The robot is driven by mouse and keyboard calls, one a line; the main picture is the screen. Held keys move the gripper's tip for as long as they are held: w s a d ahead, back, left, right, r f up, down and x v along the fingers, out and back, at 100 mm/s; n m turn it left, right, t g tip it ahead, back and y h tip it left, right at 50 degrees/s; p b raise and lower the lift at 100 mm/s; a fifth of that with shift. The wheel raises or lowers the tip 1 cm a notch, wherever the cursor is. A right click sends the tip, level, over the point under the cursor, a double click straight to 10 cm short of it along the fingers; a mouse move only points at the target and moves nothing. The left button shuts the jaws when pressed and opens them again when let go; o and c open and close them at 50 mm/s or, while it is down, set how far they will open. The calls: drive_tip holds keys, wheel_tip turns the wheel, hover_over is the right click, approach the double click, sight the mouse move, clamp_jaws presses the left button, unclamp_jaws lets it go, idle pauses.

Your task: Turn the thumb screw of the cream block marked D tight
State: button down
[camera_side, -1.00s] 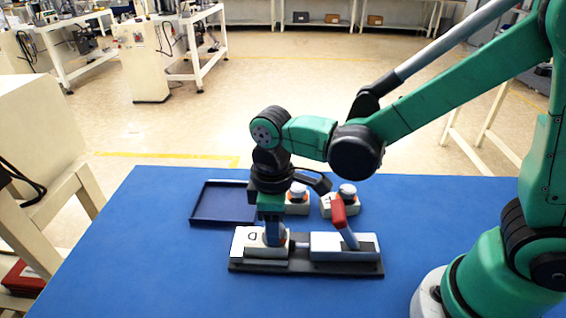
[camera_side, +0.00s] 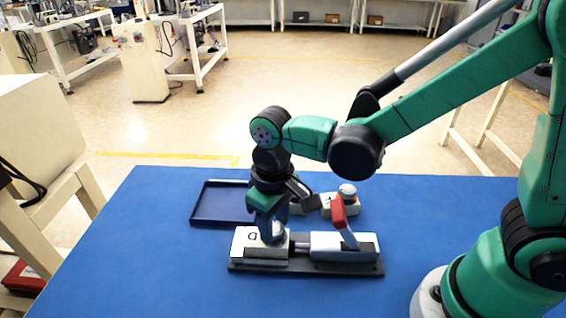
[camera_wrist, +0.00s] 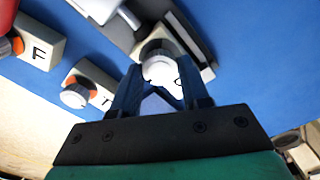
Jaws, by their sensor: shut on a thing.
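The cream block marked D (camera_side: 246,245) sits at the left end of a dark base plate (camera_side: 305,268) on the blue table. Its pale thumb screw (camera_wrist: 160,72) shows between my fingertips in the wrist view. My gripper (camera_side: 272,234) points straight down over the block in the side view and is shut on the thumb screw. The wrist view shows my gripper (camera_wrist: 160,88) with one finger on each side of the screw head. Part of the D is hidden by the screw and fingers there.
A red-handled lever (camera_side: 338,212) stands on the grey fixture (camera_side: 358,247) to the right. Cream blocks marked F (camera_wrist: 40,50) and T (camera_wrist: 98,80) have pale knobs with orange collars. An empty dark blue tray (camera_side: 195,208) lies behind left. The table front is clear.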

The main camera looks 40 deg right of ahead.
sight(275, 228)
idle(0.3)
drive_tip(key=shift+c, duration=2.1)
unclamp_jaws()
drive_tip(key=shift+r, duration=2.85)
drive_tip(key=s+d+r+m+t, duration=0.2)
drive_tip(key=d+t, duration=0.5)
drive_tip(key=d, duration=0.4)
drive_tip(key=shift+r+m, duration=0.3)
drive_tip(key=shift+r, duration=0.05)
